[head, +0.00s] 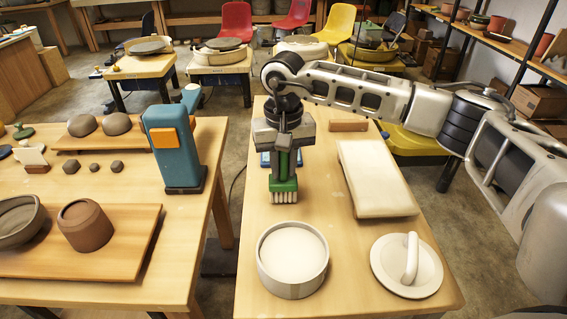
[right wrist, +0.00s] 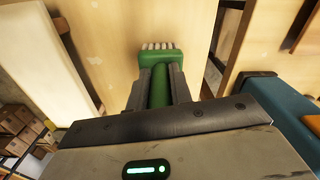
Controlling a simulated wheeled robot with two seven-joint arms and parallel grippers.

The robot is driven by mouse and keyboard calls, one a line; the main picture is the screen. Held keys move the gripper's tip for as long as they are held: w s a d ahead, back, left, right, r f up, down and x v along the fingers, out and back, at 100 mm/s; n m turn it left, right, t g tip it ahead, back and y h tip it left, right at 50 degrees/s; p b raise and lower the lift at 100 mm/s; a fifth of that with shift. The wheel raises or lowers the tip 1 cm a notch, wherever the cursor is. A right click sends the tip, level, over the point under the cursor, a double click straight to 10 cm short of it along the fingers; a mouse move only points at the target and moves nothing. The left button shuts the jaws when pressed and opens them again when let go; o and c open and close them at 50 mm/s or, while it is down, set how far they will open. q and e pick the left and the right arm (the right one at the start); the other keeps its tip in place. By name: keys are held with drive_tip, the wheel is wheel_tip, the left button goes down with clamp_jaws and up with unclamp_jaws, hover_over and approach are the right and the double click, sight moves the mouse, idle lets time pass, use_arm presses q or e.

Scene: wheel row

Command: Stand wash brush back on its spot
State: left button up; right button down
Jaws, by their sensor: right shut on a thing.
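The wash brush (head: 284,186) has a green handle and head with pale bristles. It is upright with the bristles pointing down, over the front table (head: 240,220). My right gripper (head: 283,150) is shut on its handle from above. In the right wrist view the green brush (right wrist: 160,85) sits between both fingers of the right gripper (right wrist: 158,88), bristles at the far end. I cannot tell whether the bristles touch the table. A small blue object (head: 265,159) shows partly behind the gripper. I cannot make out a marked spot for the brush. My left gripper is not in view.
A round white tub (head: 293,283) stands in front of the brush. A white lid with a handle (head: 386,270) and a pale slab (head: 375,175) lie to the right. A brown block (head: 348,126) lies farther back. A tall blue device (head: 176,150) stands on the left table.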

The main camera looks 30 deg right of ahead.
drive_tip(key=shift+f+b, duration=0.4)
drive_tip(key=shift+f, duration=0.2)
drive_tip(key=c, duration=1.2)
unclamp_jaws()
drive_tip(key=shift+o, duration=0.2)
drive_tip(key=shift+r, duration=0.1)
drive_tip(key=shift+r+p, duration=2.45)
drive_tip(key=shift+r, duration=1.5)
